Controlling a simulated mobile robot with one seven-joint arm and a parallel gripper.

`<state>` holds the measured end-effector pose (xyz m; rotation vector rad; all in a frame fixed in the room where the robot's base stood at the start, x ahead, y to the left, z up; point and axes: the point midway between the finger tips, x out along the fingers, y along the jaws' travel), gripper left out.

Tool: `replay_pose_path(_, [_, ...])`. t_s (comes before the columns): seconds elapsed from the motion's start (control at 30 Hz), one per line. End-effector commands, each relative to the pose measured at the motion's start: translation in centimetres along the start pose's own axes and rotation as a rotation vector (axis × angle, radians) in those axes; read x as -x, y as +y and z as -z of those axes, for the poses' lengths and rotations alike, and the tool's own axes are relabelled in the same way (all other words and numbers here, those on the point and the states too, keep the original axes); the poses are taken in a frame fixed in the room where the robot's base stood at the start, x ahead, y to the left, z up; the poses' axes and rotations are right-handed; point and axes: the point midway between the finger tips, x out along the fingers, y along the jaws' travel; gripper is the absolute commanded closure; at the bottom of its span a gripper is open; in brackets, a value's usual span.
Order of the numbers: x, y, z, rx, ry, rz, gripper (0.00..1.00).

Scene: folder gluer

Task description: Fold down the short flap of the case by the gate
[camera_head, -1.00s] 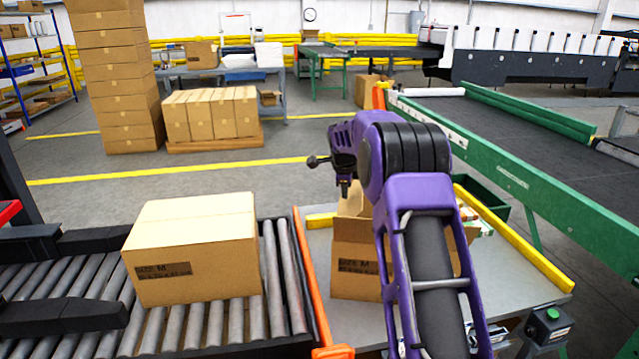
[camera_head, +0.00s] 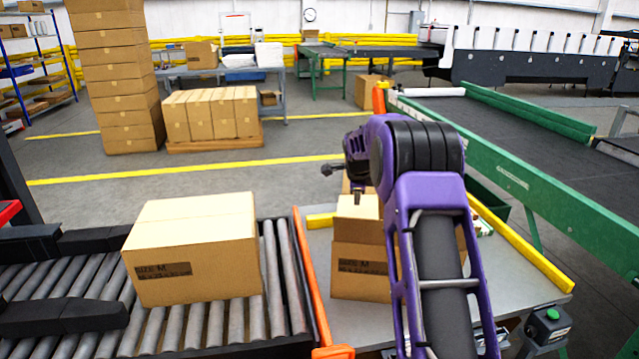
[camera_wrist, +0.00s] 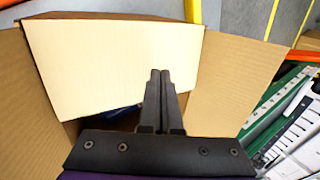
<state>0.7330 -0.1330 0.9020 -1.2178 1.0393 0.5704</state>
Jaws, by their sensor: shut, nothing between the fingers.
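The open case (camera_head: 358,272), brown cardboard with a size label, stands on the grey table beside the orange gate (camera_head: 307,275). In the wrist view a pale flap (camera_wrist: 85,55) slants inward over part of the case opening. Other flaps stand out to the left (camera_wrist: 25,85) and right (camera_wrist: 240,70). My gripper (camera_wrist: 160,75) is shut and empty, its fingertips over the pale flap's face; I cannot tell if they touch it. In the head view my gripper (camera_head: 357,196) is above the case, and my arm hides the case's right part. The dark case interior shows only in part.
A closed case (camera_head: 195,250) sits on the roller conveyor (camera_head: 285,285) left of the gate. A yellow rail (camera_head: 520,240) edges the table on the right. A green-framed belt conveyor (camera_head: 500,165) runs beyond it. A green-button box (camera_head: 550,325) stands front right.

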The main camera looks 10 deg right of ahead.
Motion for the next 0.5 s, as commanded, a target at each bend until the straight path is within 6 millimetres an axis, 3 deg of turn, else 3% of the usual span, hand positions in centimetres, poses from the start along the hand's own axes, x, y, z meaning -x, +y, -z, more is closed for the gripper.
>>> replay_pose_path(0.13, [-0.66, 0.37, 0.97, -0.003, 0.000, 0.000, 1.00])
replay_pose_path(0.5, [-1.05, 0.60, 1.27, -0.002, 0.000, -0.001, 1.00])
